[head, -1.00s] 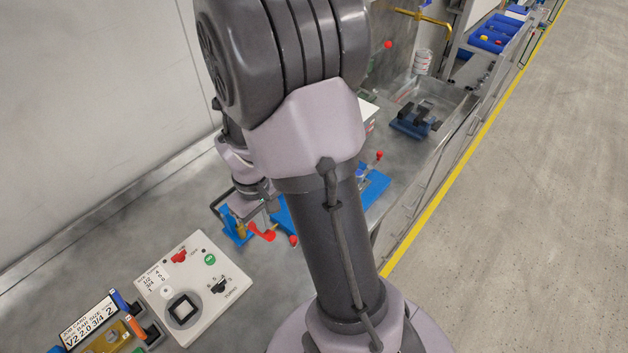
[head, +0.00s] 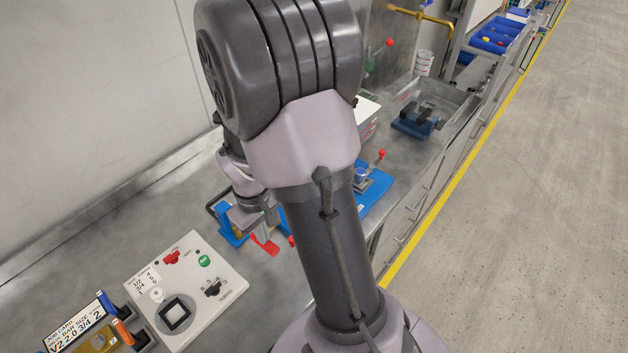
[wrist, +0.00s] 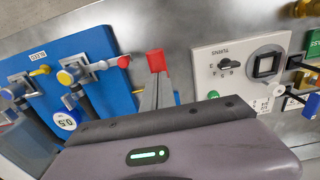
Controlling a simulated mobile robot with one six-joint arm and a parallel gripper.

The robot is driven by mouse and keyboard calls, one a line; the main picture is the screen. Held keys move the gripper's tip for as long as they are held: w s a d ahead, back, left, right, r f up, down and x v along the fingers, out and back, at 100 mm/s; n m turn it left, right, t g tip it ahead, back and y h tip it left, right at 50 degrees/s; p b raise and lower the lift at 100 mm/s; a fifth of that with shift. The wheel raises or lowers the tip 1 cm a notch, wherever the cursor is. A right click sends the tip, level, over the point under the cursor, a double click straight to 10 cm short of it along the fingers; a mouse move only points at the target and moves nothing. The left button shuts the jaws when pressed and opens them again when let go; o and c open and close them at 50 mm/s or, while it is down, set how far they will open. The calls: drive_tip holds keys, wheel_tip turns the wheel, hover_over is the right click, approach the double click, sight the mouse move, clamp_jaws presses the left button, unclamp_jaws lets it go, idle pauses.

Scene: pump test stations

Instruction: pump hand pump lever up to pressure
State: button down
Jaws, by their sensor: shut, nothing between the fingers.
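My gripper (wrist: 154,92) is shut and empty, its grey fingers together in the wrist view. A red lever end (wrist: 155,61) shows right at the fingertips; whether they touch it cannot be told. In the head view, the red piece (head: 265,245) lies just below my gripper (head: 262,224). The blue station base (wrist: 100,45) is left of the fingers in the wrist view and carries a grey bar with a red knob (wrist: 124,61), a yellow knob (wrist: 40,70) and a round dial marked 0.5 (wrist: 66,120). My arm hides much of the station in the head view.
A white control panel (head: 215,282) with a red switch and a green button lies left of my arm. A job card tray (head: 85,330) is at bottom left. A blue clamp block (head: 415,122) stands farther back. A wall runs along the left.

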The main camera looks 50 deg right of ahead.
drive_tip(key=shift+f+b, duration=0.4)
drive_tip(key=shift+f, duration=0.3)
wheel_tip(320, 180, up, 9)
drive_tip(key=p, duration=0.7)
drive_tip(key=shift+f+b, duration=3.6)
drive_tip(key=shift+f, duration=0.8)
drive_tip(key=shift+r, duration=0.1)
wheel_tip(320, 180, up, 9)
drive_tip(key=p, duration=0.7)
drive_tip(key=shift+f, duration=0.25)
